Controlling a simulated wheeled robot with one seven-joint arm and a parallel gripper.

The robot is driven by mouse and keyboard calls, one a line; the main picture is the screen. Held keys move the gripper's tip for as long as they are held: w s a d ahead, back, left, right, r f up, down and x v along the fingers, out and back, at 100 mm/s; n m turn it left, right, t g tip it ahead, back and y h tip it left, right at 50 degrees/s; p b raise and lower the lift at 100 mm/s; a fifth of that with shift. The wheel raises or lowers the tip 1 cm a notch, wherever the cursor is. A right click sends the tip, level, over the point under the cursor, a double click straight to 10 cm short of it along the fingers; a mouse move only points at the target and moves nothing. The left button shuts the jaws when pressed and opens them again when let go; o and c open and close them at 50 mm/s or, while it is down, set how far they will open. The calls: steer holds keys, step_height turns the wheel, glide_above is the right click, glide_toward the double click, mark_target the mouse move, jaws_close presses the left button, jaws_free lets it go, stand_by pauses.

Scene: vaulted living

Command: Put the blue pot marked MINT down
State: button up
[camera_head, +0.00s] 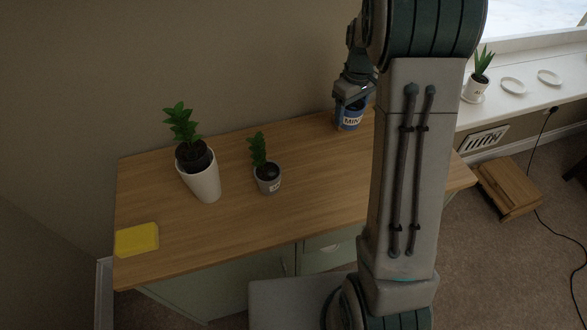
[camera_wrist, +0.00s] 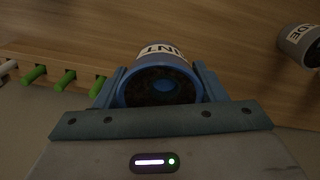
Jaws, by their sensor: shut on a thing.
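The blue pot marked MINT (camera_head: 349,121) is at the back of the wooden cabinet top (camera_head: 310,180), near the wall. My gripper (camera_head: 353,95) is above it with its fingers shut on the pot. In the wrist view the blue pot (camera_wrist: 160,80) sits between my two fingers (camera_wrist: 160,92), its white label partly showing and dark soil inside. The pot looks upright and close to the wooden top; I cannot tell whether it touches. My arm hides part of the top to its right.
A tall white planter (camera_head: 203,183) and a small grey labelled pot (camera_head: 268,180), both with plants, stand left of the MINT pot. A yellow block (camera_head: 136,240) lies at the left edge. A white pot (camera_head: 477,90) and saucers (camera_head: 512,85) are on the windowsill. The top's middle is clear.

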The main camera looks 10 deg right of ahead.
steer(key=shift+w+d+r+n, duration=0.1)
steer(key=shift+d+r+n, duration=0.2)
steer(key=shift+d+r, duration=0.05)
steer(key=p, duration=0.1)
glide_above(325, 173)
step_height(325, 173, down, 6)
steer(key=shift+f, duration=2.3)
steer(key=shift+f, duration=0.15)
steer(key=o, duration=1.2)
